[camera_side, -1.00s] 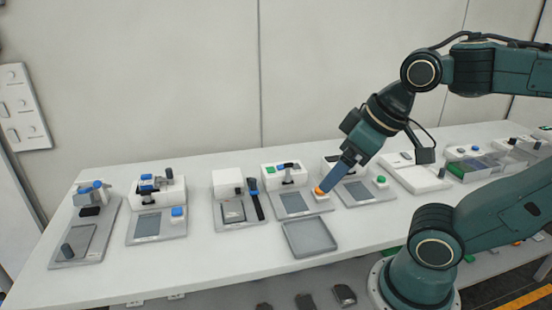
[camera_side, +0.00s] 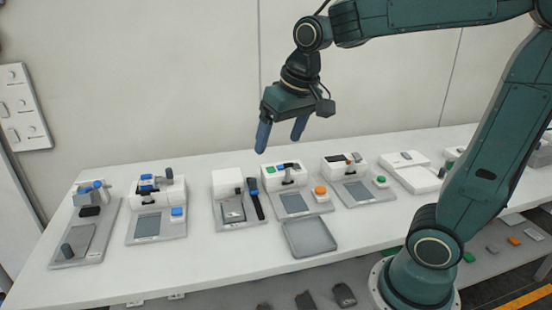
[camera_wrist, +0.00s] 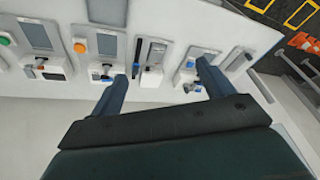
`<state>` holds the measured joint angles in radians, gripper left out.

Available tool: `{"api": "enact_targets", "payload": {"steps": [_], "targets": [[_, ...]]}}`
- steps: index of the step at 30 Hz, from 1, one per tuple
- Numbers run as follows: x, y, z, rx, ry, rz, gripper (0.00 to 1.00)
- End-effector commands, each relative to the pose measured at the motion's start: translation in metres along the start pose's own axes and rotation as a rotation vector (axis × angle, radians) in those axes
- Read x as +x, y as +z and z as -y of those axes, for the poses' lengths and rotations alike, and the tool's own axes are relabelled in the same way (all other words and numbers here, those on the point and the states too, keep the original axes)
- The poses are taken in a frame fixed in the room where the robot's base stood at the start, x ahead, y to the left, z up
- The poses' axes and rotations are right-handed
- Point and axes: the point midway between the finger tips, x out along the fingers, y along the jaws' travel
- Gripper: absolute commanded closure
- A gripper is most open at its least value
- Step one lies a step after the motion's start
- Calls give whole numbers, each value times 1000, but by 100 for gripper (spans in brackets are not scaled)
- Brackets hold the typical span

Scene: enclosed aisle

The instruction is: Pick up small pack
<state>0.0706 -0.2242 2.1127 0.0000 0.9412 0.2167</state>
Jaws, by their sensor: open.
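A small, flat, silvery-grey pack (camera_side: 233,212) appears to lie on the grey plate of the third station from the left in the side view. It is small, so its outline is unclear. The same station shows in the wrist view between my fingers, with a pale flat patch (camera_wrist: 155,53) that may be the pack. My gripper (camera_side: 280,140) is open and empty, its two blue fingers apart and pointing down. It hangs well above the table, over the back of the third and fourth stations. Both fingers also show in the wrist view (camera_wrist: 160,72).
A black upright bar (camera_side: 256,200) stands right of the pack, and a white block (camera_side: 228,182) behind it. An orange button (camera_side: 320,190) is on the station to the right. A grey empty tray (camera_side: 309,240) lies in front. The back wall is close behind.

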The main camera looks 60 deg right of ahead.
Motion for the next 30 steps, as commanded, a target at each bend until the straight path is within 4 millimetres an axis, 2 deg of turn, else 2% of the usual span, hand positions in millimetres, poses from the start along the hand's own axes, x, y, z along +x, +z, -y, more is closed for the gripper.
{"api": "enact_targets", "payload": {"steps": [3, 14, 21, 30], "targets": [[15, -23, 1, 48, 12, 33, 20], [69, -85, -2, 194, 47, 117, 20], [117, -118, -8, 291, 75, 173, 20], [186, -149, -20, 411, 113, 239, 20]]}}
